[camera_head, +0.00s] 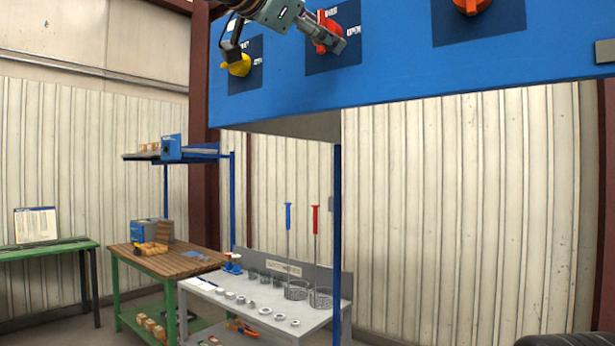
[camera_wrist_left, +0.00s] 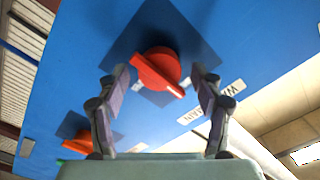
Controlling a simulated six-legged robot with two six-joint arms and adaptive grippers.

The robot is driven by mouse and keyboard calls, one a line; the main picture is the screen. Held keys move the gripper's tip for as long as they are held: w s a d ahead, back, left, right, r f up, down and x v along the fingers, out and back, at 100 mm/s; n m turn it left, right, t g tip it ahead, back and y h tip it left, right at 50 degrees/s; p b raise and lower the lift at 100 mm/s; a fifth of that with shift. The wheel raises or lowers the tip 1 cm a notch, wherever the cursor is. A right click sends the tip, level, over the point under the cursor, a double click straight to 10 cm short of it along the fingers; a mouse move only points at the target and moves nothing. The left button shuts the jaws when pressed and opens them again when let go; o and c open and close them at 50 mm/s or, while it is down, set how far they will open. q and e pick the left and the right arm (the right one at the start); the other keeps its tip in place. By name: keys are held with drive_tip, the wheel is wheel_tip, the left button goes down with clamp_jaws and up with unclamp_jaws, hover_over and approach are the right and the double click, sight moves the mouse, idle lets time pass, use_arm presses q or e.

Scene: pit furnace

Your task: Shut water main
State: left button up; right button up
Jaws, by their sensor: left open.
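The blue panel (camera_head: 410,60) carries a red rotary knob (camera_head: 322,30) on a dark square plate, with small white lettering that seems to include "OPEN". My left gripper (camera_head: 334,40) is in front of this knob and partly covers it. In the left wrist view, the red knob (camera_wrist_left: 157,68) shows between the two open fingers, its bar slanting down to the right. I cannot tell whether the fingers touch it. A white label (camera_wrist_left: 207,104) beside the plate is only partly readable. My right gripper is not in view.
A yellow knob (camera_head: 239,66) is left of the gripper, and an orange-red knob (camera_head: 473,4) is at the upper right. Below stand a grey bench (camera_head: 318,316) with baskets and small parts, a wooden-topped table (camera_head: 180,262) and a green table (camera_head: 45,246).

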use_arm(q)
drive_tip(key=s+a+m+b, duration=0.55)
drive_tip(key=m+b, duration=0.45)
drive_tip(key=m, duration=0.8)
drive_tip(key=w+d+f+n+h, duration=0.1)
drive_tip(key=w+f, duration=0.1)
drive_tip(key=f, duration=0.2)
drive_tip(key=w+d+f+n+g+h, duration=0.1)
drive_tip(key=w+f+n, duration=0.1)
drive_tip(key=f, duration=0.2)
drive_tip(key=w+d+f+n+g+h, duration=0.1)
drive_tip(key=w+f, duration=0.2)
drive_tip(key=f, duration=0.1)
drive_tip(key=shift+d+n, duration=0.2)
drive_tip(key=shift+n, duration=0.2)
drive_tip(key=w+a+f+n, duration=0.1)
drive_tip(key=w+f+n, duration=0.2)
drive_tip(key=f, duration=0.3)
drive_tip(key=w+a+f+n+p, duration=0.1)
drive_tip(key=w+f+n, duration=0.2)
drive_tip(key=f, duration=0.4)
drive_tip(key=w+a+f+n+y+p, duration=0.1)
drive_tip(key=w+f+n, duration=0.2)
drive_tip(key=f, duration=0.3)
drive_tip(key=shift+w+f+t, duration=0.2)
drive_tip(key=shift+w+t, duration=0.2)
drive_tip(key=shift+w, duration=0.15)
